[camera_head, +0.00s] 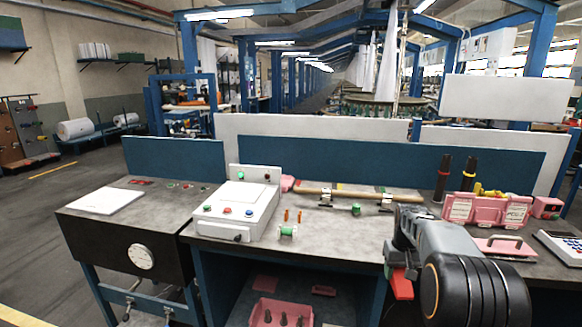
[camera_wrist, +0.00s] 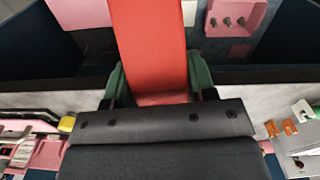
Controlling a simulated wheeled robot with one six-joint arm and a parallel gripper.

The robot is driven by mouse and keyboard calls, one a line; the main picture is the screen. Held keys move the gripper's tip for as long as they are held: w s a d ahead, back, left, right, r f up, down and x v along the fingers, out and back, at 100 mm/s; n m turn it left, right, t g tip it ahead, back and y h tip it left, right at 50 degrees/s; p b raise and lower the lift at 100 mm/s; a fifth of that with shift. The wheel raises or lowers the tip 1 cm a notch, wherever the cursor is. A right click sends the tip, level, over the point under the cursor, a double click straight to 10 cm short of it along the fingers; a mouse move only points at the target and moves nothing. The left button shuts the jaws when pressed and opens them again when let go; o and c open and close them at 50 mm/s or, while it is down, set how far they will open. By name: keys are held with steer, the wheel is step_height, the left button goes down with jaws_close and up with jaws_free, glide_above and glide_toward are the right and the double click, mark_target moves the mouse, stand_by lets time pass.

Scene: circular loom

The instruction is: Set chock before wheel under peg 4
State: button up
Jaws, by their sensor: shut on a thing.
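My gripper (camera_head: 398,268) is at the front edge of the bench, right of centre, and points down. In the wrist view its green-sided fingers (camera_wrist: 156,88) are shut on a long red block (camera_wrist: 150,40), seemingly the chock. The block's red end also shows in the head view (camera_head: 401,284), below the bench top. A small green roller (camera_head: 288,231) lies on the bench, with two orange upright pieces (camera_head: 293,215) behind it. Another green round piece (camera_head: 356,209) sits below a wooden bar (camera_head: 345,195). I cannot tell which is peg 4 or its wheel.
A white control box (camera_head: 236,208) stands left on the bench (camera_head: 330,235). A pink tray (camera_head: 262,309) lies on the lower shelf. The bench middle has free room.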

steer(key=s+a+f, duration=0.5)
steer(key=a+f, duration=0.2)
steer(key=f, duration=0.3)
steer(key=s+a+f+p, duration=0.1)
steer(key=s+a+f, duration=0.4)
steer(key=f, duration=0.6)
steer(key=shift+a+n, duration=0.4)
steer(key=shift+a, duration=0.5)
steer(key=shift+r, duration=0.15)
